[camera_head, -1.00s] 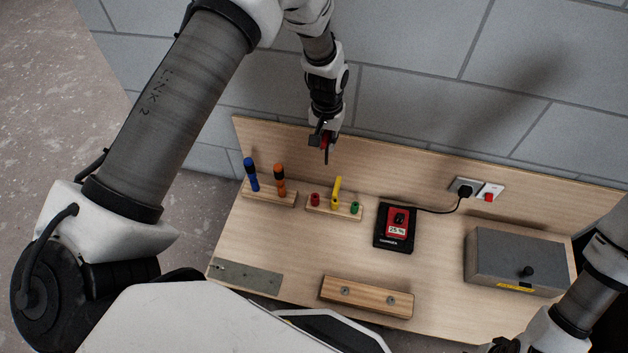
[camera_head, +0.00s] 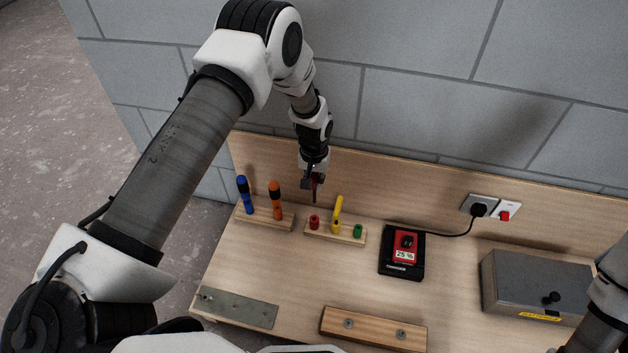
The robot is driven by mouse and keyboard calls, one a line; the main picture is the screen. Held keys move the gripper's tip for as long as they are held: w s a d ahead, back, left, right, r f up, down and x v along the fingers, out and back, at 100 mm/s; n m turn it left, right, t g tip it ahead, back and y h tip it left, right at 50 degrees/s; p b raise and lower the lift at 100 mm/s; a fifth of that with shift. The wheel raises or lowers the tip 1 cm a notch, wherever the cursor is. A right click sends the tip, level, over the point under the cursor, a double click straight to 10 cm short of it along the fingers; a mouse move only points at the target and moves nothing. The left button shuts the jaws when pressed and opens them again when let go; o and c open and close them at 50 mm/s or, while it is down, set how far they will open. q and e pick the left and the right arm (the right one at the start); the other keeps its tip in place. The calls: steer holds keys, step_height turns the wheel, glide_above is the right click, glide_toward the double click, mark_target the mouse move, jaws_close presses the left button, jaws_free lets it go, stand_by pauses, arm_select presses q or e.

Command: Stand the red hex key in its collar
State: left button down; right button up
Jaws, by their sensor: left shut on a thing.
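My left gripper (camera_head: 314,181) is shut on the red hex key (camera_head: 315,190), whose dark shaft points down. It hangs above the back of the bench, over the left end of a small wooden block. That block (camera_head: 348,236) carries a red collar (camera_head: 314,222), a yellow collar with a yellow hex key (camera_head: 337,212) standing in it, and a green collar (camera_head: 358,231). The red and green collars look empty. The shaft's tip appears just above the red collar; I cannot tell the exact gap. My right arm enters at the lower right, its gripper out of view.
A wooden rack (camera_head: 265,217) holds a blue screwdriver (camera_head: 244,194) and an orange one (camera_head: 275,200). A black and red charger (camera_head: 403,252) is cabled to a wall socket (camera_head: 479,207). A grey box (camera_head: 537,284), a metal plate (camera_head: 238,307) and a wooden batten (camera_head: 373,329) lie around.

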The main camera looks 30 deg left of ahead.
mark_target(314, 201)
arm_select(q)
steer(key=shift+f+b, duration=1.65)
steer(key=shift+f, duration=2)
steer(key=shift+f, duration=0.55)
steer(key=shift+f+b, duration=1)
steer(key=shift+f, duration=1)
steer(key=c, duration=1.1)
jaws_free()
steer(key=shift+o, duration=0.2)
steer(key=shift+r, duration=0.1)
step_height(314, 201, up, 12)
steer(key=shift+f, duration=0.1)
